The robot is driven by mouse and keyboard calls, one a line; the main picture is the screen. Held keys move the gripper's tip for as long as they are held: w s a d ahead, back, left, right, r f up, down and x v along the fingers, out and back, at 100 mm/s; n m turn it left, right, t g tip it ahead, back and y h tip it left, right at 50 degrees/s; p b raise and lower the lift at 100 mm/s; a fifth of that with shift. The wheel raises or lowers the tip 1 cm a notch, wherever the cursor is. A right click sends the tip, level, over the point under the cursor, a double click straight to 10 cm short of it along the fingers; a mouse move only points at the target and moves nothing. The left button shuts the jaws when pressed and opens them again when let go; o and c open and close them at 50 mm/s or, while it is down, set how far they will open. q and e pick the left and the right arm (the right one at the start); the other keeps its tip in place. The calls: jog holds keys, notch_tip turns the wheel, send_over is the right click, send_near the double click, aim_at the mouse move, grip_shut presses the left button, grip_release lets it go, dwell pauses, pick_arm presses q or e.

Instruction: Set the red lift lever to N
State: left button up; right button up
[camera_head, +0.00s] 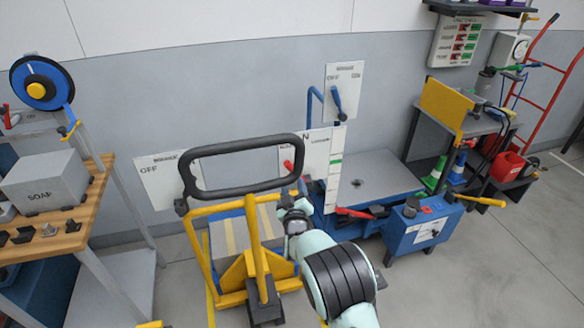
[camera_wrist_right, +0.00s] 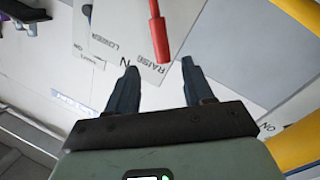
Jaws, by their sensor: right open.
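The red lift lever (camera_head: 288,166) shows in the head view as a short red end against a white plate marked N and LOWER (camera_head: 318,146), partly behind the black handle loop. In the right wrist view the red lever (camera_wrist_right: 158,32) comes down from the top edge, and the plate (camera_wrist_right: 125,35) reads RAISE, N and LOWER. My right gripper (camera_wrist_right: 160,70) is open, with the lever's end showing in the gap between its fingertips; contact cannot be told. In the head view my right gripper (camera_head: 294,190) is largely hidden by my wrist. My left gripper is out of view.
A yellow pallet truck (camera_head: 200,245) with a black handle loop (camera_head: 190,165) stands close left of my right arm. A blue lift table (camera_head: 365,180) and a blue box (camera_head: 425,235) stand to the right. A workbench (camera_head: 60,230) is at left.

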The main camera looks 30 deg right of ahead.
jog(key=p+x, duration=0.1)
jog(key=x, duration=0.9)
jog(key=shift+w+d+f+p, duration=0.1)
jog(key=shift+w+p, duration=0.15)
jog(key=shift+p, duration=0.1)
grip_shut()
